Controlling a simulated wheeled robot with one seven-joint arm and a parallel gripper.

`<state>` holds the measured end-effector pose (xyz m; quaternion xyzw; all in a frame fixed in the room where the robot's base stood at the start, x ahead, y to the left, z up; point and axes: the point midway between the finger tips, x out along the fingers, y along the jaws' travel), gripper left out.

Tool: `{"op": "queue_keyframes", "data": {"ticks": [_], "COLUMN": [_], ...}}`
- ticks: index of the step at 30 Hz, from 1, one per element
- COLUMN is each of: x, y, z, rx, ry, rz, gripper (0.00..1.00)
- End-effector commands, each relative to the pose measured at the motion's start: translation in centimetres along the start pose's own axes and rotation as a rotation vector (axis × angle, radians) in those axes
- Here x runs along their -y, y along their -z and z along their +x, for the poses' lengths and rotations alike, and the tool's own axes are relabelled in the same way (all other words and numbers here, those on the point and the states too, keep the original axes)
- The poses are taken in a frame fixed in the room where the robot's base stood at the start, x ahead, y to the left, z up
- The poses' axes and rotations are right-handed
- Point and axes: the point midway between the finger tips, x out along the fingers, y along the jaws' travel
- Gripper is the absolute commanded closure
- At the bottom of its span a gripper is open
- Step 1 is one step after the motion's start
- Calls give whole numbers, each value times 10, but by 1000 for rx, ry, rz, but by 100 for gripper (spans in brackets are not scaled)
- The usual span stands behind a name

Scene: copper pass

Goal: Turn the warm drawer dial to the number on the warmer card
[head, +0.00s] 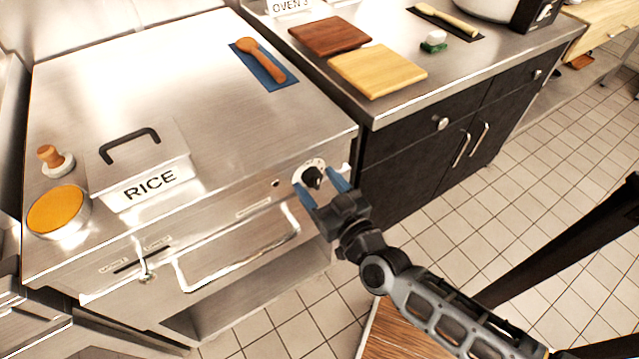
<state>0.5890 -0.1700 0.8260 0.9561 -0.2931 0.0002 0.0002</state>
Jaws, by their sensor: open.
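The warm drawer dial is a black knob (312,177) on a white round plate (299,172), on the steel front at the right end, above the drawer. My gripper (323,192) is open, with its blue fingers at either side of the knob; whether they touch it I cannot tell. The marks on the dial plate are too small to read. The warm drawer (240,250) has a long bar handle and looks shut. I cannot pick out a warmer card with a readable number.
A RICE container (140,170), an orange-topped pot (57,212) and a wooden-handled tool (52,158) stand on the steel top. A wooden spoon (262,60) lies on a blue cloth. Boards (378,70) lie on the right counter.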

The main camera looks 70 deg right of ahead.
Motion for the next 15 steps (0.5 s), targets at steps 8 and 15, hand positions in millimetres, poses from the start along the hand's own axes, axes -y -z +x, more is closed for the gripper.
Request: {"op": "queue_keyframes", "data": {"ticks": [8, 15], "x": [0, 0], "y": [0, 0], "z": [0, 0], "rx": [0, 0], "ry": [0, 1], "rz": [0, 0], "gripper": [40, 63]}}
